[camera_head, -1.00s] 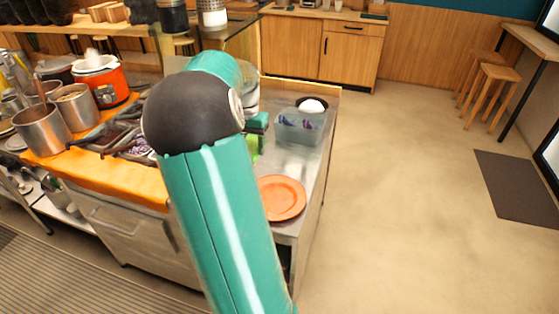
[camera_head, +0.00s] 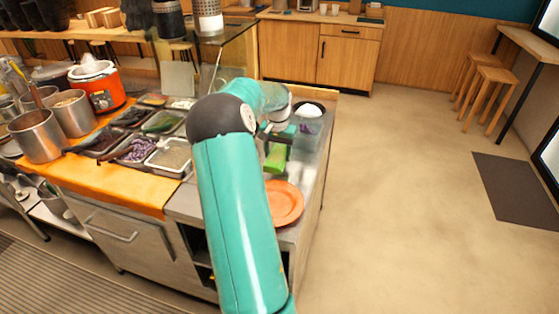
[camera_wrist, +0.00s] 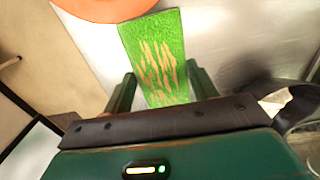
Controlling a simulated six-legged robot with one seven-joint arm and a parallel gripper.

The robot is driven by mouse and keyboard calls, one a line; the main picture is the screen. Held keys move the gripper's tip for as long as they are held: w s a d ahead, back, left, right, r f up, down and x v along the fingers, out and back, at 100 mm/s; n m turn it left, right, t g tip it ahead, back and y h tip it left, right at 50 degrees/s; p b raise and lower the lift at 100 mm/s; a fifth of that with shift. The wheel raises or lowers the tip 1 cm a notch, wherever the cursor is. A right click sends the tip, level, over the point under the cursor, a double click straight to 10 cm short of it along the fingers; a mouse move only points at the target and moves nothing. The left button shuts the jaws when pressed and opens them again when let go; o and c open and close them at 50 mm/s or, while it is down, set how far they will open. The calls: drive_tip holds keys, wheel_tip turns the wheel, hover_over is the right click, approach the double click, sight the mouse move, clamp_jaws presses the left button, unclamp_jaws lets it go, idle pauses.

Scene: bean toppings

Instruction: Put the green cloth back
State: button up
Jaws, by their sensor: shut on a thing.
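The green cloth (camera_head: 275,158) is a flat bright green piece, held over the steel counter just behind the orange plate (camera_head: 284,203). In the wrist view the cloth (camera_wrist: 155,55) shows tan streaks and sits between the two fingers of my gripper (camera_wrist: 163,80). My gripper (camera_head: 278,138) is shut on the cloth, which sticks out past the fingertips towards the plate. The head view does not clearly show whether the cloth touches the counter.
A clear container (camera_head: 306,133) and a dark bowl with a white mound (camera_head: 309,110) stand behind my gripper. Topping trays (camera_head: 168,157), steel pots (camera_head: 38,136) and an orange cooker (camera_head: 97,86) are to the left. Open floor lies right of the counter.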

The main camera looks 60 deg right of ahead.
sight(280, 154)
drive_tip(key=shift+s+d+f, duration=0.1)
drive_tip(key=shift+d+f, duration=0.1)
drive_tip(key=shift+f, duration=0.05)
drive_tip(key=shift+d+f, duration=0.15)
drive_tip(key=shift+f, duration=0.75)
drive_tip(key=shift+d+f, duration=0.1)
drive_tip(key=shift+f, duration=0.75)
drive_tip(key=shift+f, duration=0.1)
drive_tip(key=o, duration=1.1)
drive_tip(key=shift+f, duration=0.1)
drive_tip(key=shift+c, duration=0.2)
